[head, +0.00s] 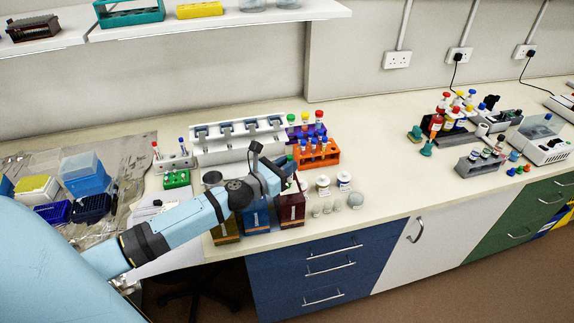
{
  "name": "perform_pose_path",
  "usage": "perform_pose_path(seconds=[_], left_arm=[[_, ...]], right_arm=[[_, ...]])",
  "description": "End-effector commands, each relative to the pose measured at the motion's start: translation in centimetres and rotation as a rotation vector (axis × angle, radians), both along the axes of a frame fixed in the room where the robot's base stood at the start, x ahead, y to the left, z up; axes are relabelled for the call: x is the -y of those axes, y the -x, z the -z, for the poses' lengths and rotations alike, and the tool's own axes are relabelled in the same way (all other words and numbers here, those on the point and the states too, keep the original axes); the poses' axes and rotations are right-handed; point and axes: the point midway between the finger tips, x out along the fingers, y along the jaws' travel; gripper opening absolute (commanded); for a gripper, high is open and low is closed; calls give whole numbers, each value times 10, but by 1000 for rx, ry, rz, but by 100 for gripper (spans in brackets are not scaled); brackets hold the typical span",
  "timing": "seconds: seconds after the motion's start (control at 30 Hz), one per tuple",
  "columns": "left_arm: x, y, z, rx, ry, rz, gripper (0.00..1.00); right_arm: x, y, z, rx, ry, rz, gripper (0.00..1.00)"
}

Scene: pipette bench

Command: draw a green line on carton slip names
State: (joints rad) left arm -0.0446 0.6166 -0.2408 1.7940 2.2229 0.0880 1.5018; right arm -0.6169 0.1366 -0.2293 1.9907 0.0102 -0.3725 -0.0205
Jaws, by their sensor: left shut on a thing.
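Three cartons stand in a row near the bench's front edge: a brown-yellow carton (226,234), a blue carton (257,218) and a dark red carton (292,210). My left arm crosses over the brown-yellow and blue ones and hides parts of them. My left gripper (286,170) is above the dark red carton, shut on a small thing. A bit of green shows at its fingers, but the held thing is mostly hidden and too small to make out clearly. The names on the carton slips cannot be read. My right gripper is out of view.
An orange tube rack (318,158) stands just behind the gripper, with a white pipette stand (238,138) behind it to the left. White jars (344,181) stand right of the dark red carton. A green rack (176,179) is at left.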

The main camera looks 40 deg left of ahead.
Motion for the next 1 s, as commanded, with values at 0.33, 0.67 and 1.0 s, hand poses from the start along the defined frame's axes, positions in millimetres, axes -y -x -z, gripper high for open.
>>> perform_pose_path(seconds=[0.33,0.67,1.0], left_arm=[[0,0,-3,1,-2,1,0],[0,0,-29,2,-4,1,0],[0,0,-49,0,-1,0,0]], right_arm=[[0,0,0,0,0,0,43],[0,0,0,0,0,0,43],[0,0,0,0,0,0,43]])
